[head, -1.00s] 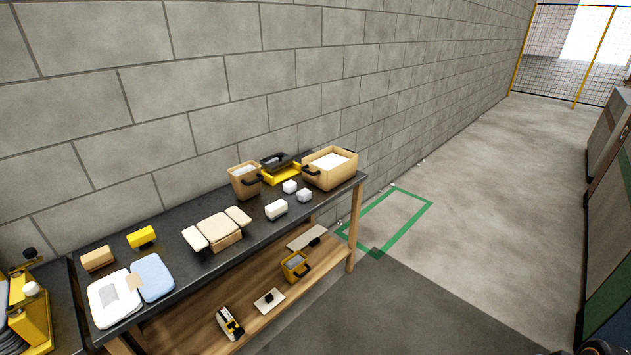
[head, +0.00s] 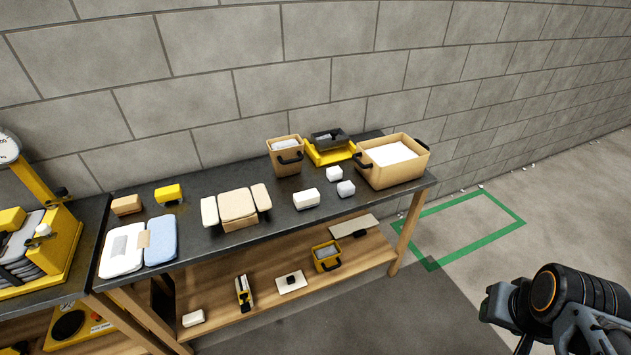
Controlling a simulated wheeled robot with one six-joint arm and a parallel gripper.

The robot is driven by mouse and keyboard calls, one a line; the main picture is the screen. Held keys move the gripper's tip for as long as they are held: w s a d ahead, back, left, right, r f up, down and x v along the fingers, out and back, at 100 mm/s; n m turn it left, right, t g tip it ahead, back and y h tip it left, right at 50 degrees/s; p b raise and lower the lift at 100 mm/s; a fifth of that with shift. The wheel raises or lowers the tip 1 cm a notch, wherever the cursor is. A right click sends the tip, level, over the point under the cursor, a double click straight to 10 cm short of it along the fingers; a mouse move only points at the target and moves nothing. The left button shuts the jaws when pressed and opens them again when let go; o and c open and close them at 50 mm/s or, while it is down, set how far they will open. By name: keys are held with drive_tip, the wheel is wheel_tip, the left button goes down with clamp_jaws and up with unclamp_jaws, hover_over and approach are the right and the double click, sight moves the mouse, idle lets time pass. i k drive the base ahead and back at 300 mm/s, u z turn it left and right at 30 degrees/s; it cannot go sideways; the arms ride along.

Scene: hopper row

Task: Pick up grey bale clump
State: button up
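Three small pale clumps lie on the dark tabletop right of its middle. The greyest is a small light-grey clump (head: 345,188), which I take for the grey bale clump. A whiter small clump (head: 334,174) lies just behind it, and a larger white block (head: 306,198) lies to its left. All are uncovered and apart from my arm. Part of my arm, black and grey with an orange ring, shows at the lower right, well away from the table. I cannot make out clear gripper fingers there.
A tan bin (head: 415,165) with white contents stands right of the clumps. A smaller tan bin (head: 286,158) and a yellow tray (head: 318,157) with a dark box stand behind. Tan pads (head: 238,205) lie left. The wooden lower shelf (head: 225,305) holds several items. Floor at the right is open.

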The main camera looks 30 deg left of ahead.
sight(345, 189)
drive_tip(key=u, duration=1)
drive_tip(key=i, duration=1)
drive_tip(key=u, duration=0.95)
